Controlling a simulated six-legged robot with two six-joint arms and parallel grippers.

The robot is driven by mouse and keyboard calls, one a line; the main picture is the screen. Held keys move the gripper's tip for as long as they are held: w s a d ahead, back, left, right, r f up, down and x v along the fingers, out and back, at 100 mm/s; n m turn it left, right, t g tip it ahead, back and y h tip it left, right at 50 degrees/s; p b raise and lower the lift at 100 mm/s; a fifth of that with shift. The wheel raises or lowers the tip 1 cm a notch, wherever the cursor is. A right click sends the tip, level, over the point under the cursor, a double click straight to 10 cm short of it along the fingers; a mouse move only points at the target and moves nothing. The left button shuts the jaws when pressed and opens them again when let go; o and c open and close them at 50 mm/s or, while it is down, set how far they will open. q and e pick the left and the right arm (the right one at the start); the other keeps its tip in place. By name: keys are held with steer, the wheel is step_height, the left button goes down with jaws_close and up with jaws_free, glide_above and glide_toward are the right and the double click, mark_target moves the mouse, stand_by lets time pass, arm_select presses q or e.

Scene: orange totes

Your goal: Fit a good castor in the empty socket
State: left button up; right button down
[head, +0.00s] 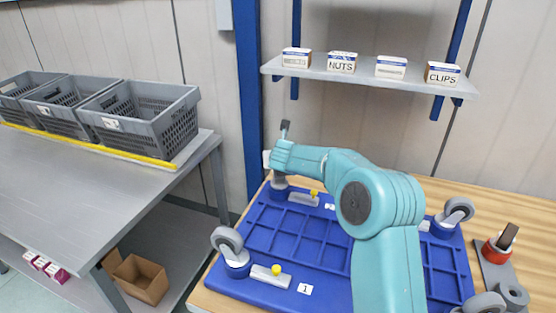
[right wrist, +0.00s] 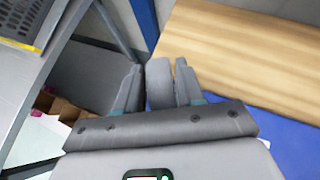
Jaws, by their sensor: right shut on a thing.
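The blue castor base (head: 260,296) lies on the wooden table. My right gripper (head: 277,171) is over its back left corner socket (head: 279,187) and is shut on a castor. In the right wrist view the grey wheel (right wrist: 159,85) sits between the two fingers. The gripper hides how deep this castor's stem sits. Grey castors stand in the front left socket (head: 230,247), the back right socket (head: 455,214) and, partly cut off, at the front right (head: 485,303). Yellow-knobbed levers lie beside the front left (head: 277,270) and back left (head: 313,194) sockets. My left gripper is out of view.
A grey holder (head: 512,283) at the right carries a red-collared castor with a brown wheel (head: 503,240). A grey bench (head: 100,180) with grey crates (head: 145,110) stands left. A shelf (head: 370,77) with labelled boxes hangs behind.

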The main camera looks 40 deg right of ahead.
steer(key=shift+f, duration=0.25)
stand_by(0.6)
steer(key=c, duration=0.6)
jaws_free()
steer(key=shift+f, duration=0.1)
steer(key=b+v, duration=0.1)
steer(key=v, duration=1.5)
steer(key=shift+s+a+b, duration=0.15)
steer(key=shift+b, duration=0.15)
